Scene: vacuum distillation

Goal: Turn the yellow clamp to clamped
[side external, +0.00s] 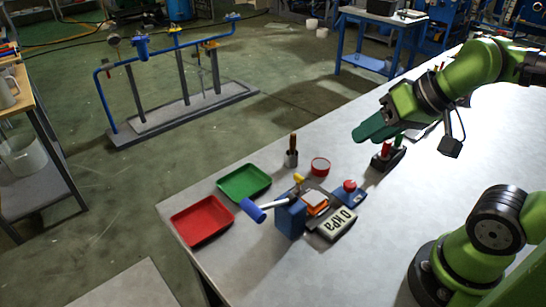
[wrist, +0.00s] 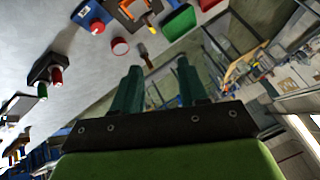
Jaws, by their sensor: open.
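In the wrist view a small yellow piece (wrist: 147,19) shows near the top edge, likely the same clamp. My gripper (side external: 358,133) is raised above the table, to the right of and behind the clamp, well apart from it. In the wrist view its two green fingers (wrist: 158,68) are spread with nothing between them.
Around the clamp are a display reading 0 kPa (side external: 337,223), a red-button box (side external: 350,193), an orange-and-white piece (side external: 315,202), a red round dish (side external: 320,166), a wooden-handled tool (side external: 292,150), green (side external: 244,182) and red trays (side external: 202,220). A black holder (side external: 388,158) stands below my gripper.

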